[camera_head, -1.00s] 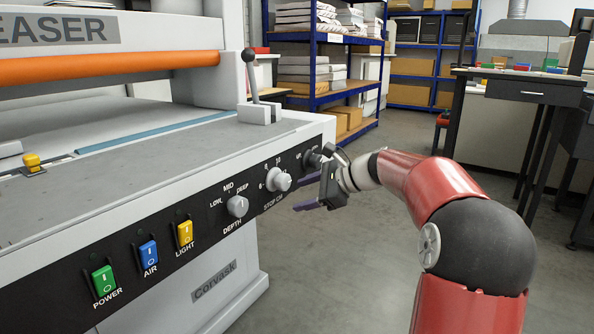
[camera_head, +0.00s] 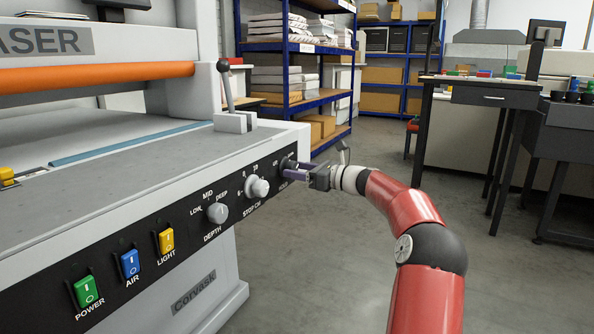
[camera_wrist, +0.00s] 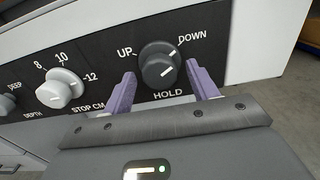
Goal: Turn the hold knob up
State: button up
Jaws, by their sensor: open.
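The hold knob (camera_wrist: 159,66) is a dark grey round knob on the black control panel, with UP marked at its upper left and DOWN at its upper right. A white line on its face points toward the upper right, on the DOWN side. In the head view the hold knob (camera_head: 287,164) sits at the panel's right end, partly hidden by my fingers. My gripper (camera_wrist: 160,90) is open, with one purple finger on each side of the knob and slightly below it. In the head view my gripper (camera_head: 295,171) is level with the panel's right end. I cannot tell whether the fingers touch the knob.
The stop knob (camera_head: 257,187) and depth knob (camera_head: 217,213) are left of the hold knob. Green, blue and yellow switches (camera_head: 130,263) are farther left. A lever (camera_head: 228,85) stands on top of the machine.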

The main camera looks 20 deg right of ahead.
jog(key=shift+w+a, duration=0.2)
jog(key=shift+w, duration=0.05)
jog(key=c, duration=1)
